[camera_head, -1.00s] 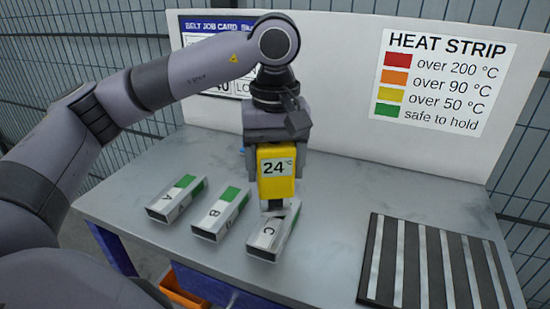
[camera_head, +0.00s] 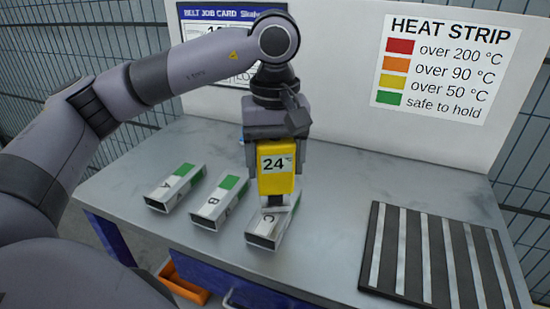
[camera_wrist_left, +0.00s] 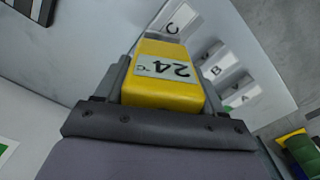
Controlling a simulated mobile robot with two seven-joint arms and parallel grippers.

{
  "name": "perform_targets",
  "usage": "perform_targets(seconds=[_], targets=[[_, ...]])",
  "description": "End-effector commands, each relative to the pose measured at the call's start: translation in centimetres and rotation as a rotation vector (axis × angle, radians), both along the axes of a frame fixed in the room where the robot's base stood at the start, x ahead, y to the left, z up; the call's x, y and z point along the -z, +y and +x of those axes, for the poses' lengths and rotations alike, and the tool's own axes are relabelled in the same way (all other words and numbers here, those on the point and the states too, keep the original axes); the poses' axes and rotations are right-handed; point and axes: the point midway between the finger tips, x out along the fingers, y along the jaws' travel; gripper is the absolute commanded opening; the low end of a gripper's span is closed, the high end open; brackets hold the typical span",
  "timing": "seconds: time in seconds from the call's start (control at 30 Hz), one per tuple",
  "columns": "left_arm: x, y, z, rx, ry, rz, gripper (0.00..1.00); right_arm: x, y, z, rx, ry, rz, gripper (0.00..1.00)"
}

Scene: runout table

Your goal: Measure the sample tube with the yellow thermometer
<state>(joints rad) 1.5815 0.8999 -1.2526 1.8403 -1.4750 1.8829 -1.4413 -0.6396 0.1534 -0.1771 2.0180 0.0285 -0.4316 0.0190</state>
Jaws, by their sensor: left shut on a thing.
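My left gripper (camera_head: 276,168) points down and is shut on the yellow thermometer (camera_head: 275,184), whose display reads 24 °C. The thermometer also shows in the left wrist view (camera_wrist_left: 160,92). Its dark lower end is over the top of tube C (camera_head: 262,237); I cannot tell whether it touches. Tube C is a grey, square-section tube lying on the table, and it shows beyond the thermometer in the left wrist view (camera_wrist_left: 172,24). Tubes A (camera_head: 174,188) and B (camera_head: 219,203) lie to its left, each with a green patch on top. My right gripper is not in view.
The grey table (camera_head: 330,190) is clear between tube C and a dark slatted rack (camera_head: 440,255) at the right. A white back panel carries a heat strip chart (camera_head: 440,70) and a job card (camera_head: 215,25), partly hidden by my arm. An orange bin (camera_head: 182,287) is below the front edge.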

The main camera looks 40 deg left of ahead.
Motion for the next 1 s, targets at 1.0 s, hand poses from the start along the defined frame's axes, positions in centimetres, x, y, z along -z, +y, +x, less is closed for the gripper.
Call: perform_targets(seconds=[1.0], targets=[[0.83,-0.02,0.01,0.0,-0.001,-0.001,0.47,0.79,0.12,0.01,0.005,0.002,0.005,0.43]])
